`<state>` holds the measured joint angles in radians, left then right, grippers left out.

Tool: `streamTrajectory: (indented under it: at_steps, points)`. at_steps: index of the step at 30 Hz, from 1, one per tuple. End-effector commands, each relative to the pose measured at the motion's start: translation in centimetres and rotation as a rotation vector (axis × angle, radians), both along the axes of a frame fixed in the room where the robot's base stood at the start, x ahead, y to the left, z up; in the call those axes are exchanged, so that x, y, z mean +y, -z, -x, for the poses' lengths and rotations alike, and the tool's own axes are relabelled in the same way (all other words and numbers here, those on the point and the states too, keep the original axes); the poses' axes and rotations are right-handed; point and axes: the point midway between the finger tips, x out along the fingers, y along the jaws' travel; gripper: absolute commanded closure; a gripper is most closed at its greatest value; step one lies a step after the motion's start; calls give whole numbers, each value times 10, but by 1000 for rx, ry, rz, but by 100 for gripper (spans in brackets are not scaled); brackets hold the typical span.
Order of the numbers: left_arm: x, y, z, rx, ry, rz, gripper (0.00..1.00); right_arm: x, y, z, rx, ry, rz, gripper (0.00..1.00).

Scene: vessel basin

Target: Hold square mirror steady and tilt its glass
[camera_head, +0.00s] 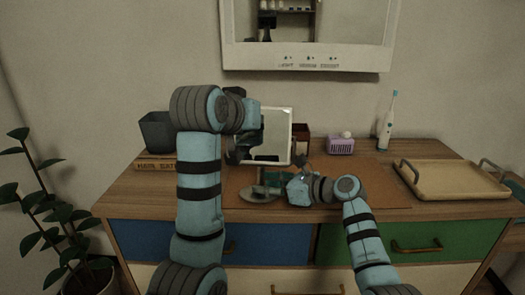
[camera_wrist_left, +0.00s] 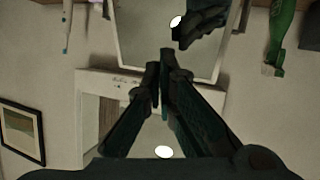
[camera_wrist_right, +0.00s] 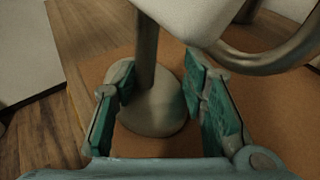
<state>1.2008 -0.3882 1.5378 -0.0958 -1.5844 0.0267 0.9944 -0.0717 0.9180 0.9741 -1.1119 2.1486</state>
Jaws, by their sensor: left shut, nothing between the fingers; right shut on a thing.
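The square mirror (camera_head: 277,138) stands on the dresser, with a pale frame, a thin post and a round metal base (camera_head: 258,195). My right gripper (camera_head: 275,182) is low at its stand. My left gripper (camera_head: 250,140) is by the left part of the glass. In the left wrist view its fingertips (camera_wrist_left: 161,55) are together and empty, in front of the glass (camera_wrist_left: 150,35); I cannot tell whether they touch it.
A brown mat (camera_head: 385,187) lies under the mirror. A dark pot (camera_head: 157,131) on a book (camera_head: 155,164) stands left. A purple box (camera_head: 340,146), an electric toothbrush (camera_head: 387,120) and a tray (camera_head: 455,180) stand right. A wall mirror cabinet (camera_head: 305,70) hangs above.

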Motion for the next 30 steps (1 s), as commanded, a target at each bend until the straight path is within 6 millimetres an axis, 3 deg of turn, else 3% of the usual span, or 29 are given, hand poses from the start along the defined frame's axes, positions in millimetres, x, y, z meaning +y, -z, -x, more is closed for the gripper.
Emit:
streamTrajectory:
  at_steps: [1,2,6,17,20,30]
  points:
    - [0,0,0,0,0,0,100,0,4,1,8,0,3,77]
    - [0,0,0,0,0,0,100,0,4,1,8,0,3,60]
    - [0,0,0,0,0,0,100,0,3,0,5,0,2,38]
    - [0,0,0,0,0,0,100,-4,-1,2,-2,2,0,38]
    - [0,0,0,0,0,0,100,-16,-5,9,-2,3,0,38]
    - [0,0,0,0,0,0,100,-85,-30,57,0,3,2,38]
